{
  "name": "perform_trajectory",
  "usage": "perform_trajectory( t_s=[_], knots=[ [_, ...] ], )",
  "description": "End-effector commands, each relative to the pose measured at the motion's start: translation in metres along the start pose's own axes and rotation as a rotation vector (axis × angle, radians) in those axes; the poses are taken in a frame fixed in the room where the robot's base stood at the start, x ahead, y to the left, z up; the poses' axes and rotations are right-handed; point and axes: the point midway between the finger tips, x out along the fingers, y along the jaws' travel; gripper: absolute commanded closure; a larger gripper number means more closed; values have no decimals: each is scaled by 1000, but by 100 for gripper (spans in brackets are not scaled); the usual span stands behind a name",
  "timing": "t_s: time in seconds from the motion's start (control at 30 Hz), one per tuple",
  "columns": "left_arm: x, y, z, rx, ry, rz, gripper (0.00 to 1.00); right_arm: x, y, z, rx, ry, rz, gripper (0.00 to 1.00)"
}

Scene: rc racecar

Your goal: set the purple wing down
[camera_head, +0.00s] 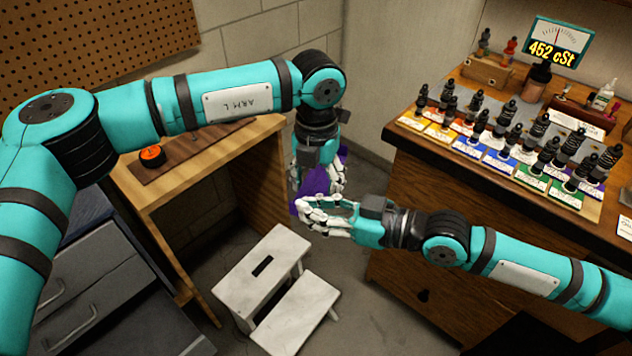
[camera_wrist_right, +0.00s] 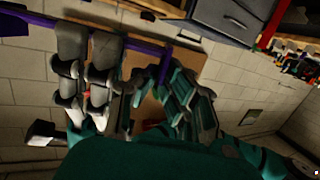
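The purple wing (camera_head: 316,182) is held in the air in the middle of the head view, partly hidden by both grippers. My left gripper (camera_head: 322,190) points down and appears shut on the wing, with purple showing on both sides of its fingers. My right gripper (camera_head: 304,211) comes in from the right, its fingertips close to the wing's lower end. Whether it grips the wing is unclear. In the right wrist view, the wing (camera_wrist_right: 147,46) shows as a long purple bar passing behind grey finger pads, with an end piece near teal finger parts.
A wooden desk (camera_head: 186,173) with an orange-and-black roll (camera_head: 152,156) stands at left. A white step stool (camera_head: 254,279) is on the floor below. At right, a wooden cabinet (camera_head: 440,215) carries several bottles on coloured cards and a display (camera_head: 556,45) reading 452 cSt.

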Motion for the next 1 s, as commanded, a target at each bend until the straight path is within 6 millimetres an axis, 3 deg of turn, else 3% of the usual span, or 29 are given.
perform_trajectory(
  t_s=[0.03,0.27,0.3,0.5,0.83,1.0],
  knots=[
    [0,0,0,0,0,0,50,0,0,0,0,0,0,100],
    [0,0,0,0,0,0,80,0,0,0,0,0,0,100],
    [0,0,0,0,0,0,80,0,0,0,0,0,0,90],
    [0,0,0,0,0,0,80,0,0,0,0,0,0,67],
    [0,0,0,0,0,0,80,-4,0,0,-4,-1,-1,67],
    [0,0,0,0,0,0,80,-23,1,0,-8,-3,-1,67]
  ],
)
